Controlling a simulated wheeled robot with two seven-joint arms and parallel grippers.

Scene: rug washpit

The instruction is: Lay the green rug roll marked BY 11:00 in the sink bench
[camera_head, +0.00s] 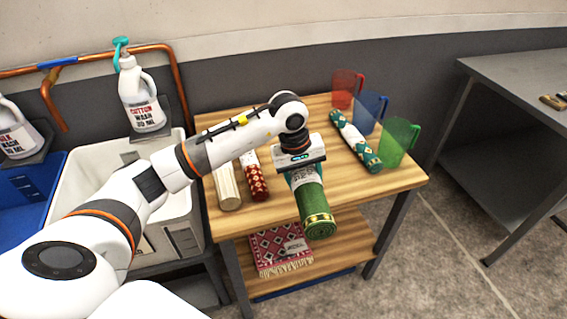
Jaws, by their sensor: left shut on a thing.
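A green rug roll (314,203) with a yellow-banded end is held by my left gripper (300,163) over the front of the wooden table. The gripper is shut on it from above and hides its far end. A pale label shows just below the gripper; I cannot read its writing. The roll's near end sticks out past the table's front edge. A second, green and white patterned roll (355,139) lies on the table to the right. No bench with a clearly visible sink shows. My right gripper is not in view.
The wooden table (390,185) also bears a red patterned roll (256,178), a cream roll (227,187) and red, blue and green jugs (400,142). A white tub (75,195) and blue tub (32,185) stand left. A grey bench (515,75) stands right, across open floor.

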